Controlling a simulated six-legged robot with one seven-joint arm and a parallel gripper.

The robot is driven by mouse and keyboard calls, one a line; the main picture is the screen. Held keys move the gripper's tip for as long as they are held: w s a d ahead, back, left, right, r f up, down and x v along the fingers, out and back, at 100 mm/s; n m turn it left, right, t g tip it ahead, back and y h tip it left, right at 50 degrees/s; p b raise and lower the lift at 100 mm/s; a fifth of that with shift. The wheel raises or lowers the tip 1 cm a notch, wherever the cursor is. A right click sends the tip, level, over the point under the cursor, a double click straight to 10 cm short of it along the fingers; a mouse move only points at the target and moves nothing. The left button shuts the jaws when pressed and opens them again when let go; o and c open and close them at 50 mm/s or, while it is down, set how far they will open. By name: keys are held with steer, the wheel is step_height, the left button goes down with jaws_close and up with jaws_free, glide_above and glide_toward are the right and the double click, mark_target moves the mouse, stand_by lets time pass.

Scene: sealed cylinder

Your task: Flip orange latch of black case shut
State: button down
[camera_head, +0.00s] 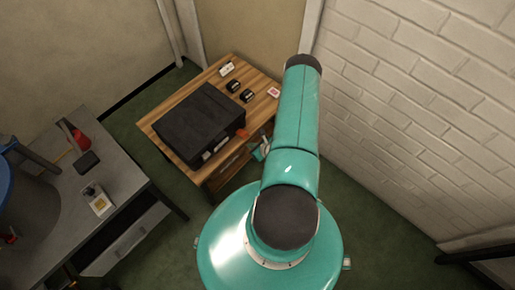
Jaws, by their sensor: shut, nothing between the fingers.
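The black case (198,118) lies closed-looking on the wooden table, its front side facing the lower right. A small orange-red latch (241,133) shows at the right end of that front side; whether it is flipped up or down is too small to tell. Lighter patches show further left along the same side. My gripper (257,154) is small in view, just off the case's front right corner, below and right of the orange latch. It is shut and empty. My arm hides part of the area to its right.
Two small black objects (240,91), a white item (227,69) and a red-and-white card pack (273,92) lie behind the case on the wooden table (262,107). A white brick wall (410,110) stands at right. A grey desk (115,170) with tools stands at left.

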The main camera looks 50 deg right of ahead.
mark_target(242, 134)
steer(key=r, duration=0.1)
steer(key=w+r, duration=0.1)
steer(key=r, duration=0.1)
